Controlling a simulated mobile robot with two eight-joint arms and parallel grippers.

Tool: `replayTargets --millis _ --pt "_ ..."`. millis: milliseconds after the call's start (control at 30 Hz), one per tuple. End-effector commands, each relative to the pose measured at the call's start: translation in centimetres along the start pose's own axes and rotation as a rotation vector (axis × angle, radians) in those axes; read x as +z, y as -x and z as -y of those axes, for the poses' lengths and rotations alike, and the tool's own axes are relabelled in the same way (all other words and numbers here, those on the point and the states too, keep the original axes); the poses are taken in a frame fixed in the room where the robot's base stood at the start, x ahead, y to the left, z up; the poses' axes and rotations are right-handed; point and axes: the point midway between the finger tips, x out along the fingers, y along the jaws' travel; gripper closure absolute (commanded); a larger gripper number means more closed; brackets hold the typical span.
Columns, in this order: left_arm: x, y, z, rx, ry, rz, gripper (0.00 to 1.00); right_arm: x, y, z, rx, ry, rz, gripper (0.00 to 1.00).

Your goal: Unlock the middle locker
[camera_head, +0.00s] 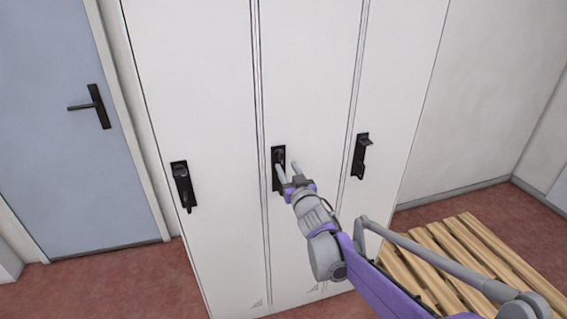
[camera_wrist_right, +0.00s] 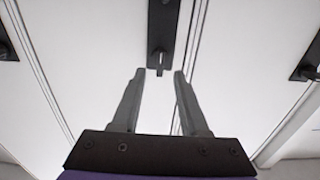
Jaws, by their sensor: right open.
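The middle locker (camera_head: 305,100) is a tall white door between two similar ones, and it is closed. Its black lock plate (camera_head: 278,155) sits at the door's left edge and is partly hidden by my right gripper (camera_head: 287,166). In the right wrist view the plate (camera_wrist_right: 163,25) shows at the top centre, with a small knob (camera_wrist_right: 160,62) at its lower end. My right gripper also shows there (camera_wrist_right: 160,72), its two fingers apart on either side below the knob, with nothing between them. Whether the fingers touch the knob is unclear. My left gripper is out of view.
The left locker has a black handle (camera_head: 183,186) and the right locker has another (camera_head: 361,156). A wooden pallet (camera_head: 465,255) lies on the red floor at the right. A blue door (camera_head: 65,130) stands at the left.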

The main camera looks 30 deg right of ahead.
Motion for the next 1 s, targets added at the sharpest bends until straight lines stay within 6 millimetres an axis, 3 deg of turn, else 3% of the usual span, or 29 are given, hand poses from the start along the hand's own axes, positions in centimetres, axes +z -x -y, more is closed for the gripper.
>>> replayTargets --millis 100,300,1000 --pt "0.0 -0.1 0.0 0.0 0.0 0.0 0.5 0.0 2.5 0.0 0.001 0.0 0.0 0.56" --pt "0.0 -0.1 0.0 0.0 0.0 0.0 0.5 0.0 4.9 0.0 0.0 0.0 0.0 0.56" --pt "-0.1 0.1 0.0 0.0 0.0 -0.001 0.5 0.0 5.8 0.2 0.007 -0.001 0.016 0.56"
